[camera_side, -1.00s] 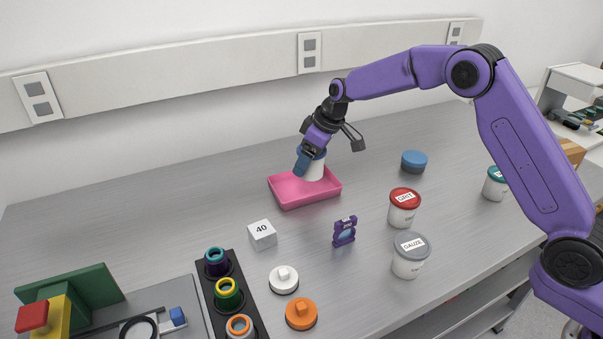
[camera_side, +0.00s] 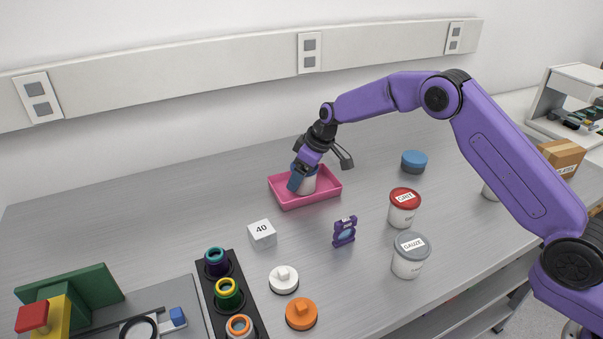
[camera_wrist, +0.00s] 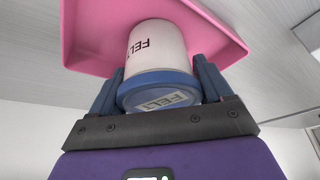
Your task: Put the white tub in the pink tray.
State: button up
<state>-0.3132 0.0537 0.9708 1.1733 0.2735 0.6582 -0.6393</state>
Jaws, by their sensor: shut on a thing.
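The white tub (camera_wrist: 156,48) has a blue lid (camera_wrist: 160,88) and is marked FELT. My gripper (camera_wrist: 158,92) is shut on it, with a blue finger on each side of the lid in the wrist view. In the side view the tub (camera_side: 308,184) is down inside the walls of the pink tray (camera_side: 325,199), partly hidden by my gripper (camera_side: 302,177). The tray also shows behind the tub in the wrist view (camera_wrist: 88,35). I cannot tell whether the tub touches the tray floor.
A white block marked 40 (camera_side: 262,235) and a small purple holder (camera_side: 344,231) stand in front of the tray. To the right are a red-lidded tub (camera_side: 404,208), a grey-lidded GAUZE tub (camera_side: 410,256) and a blue round object (camera_side: 413,162). The bench left of the tray is clear.

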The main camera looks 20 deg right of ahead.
jog(key=shift+f, duration=0.15)
jog(key=o, duration=0.8)
jog(key=v, duration=1.2)
jog(key=shift+s, duration=0.1)
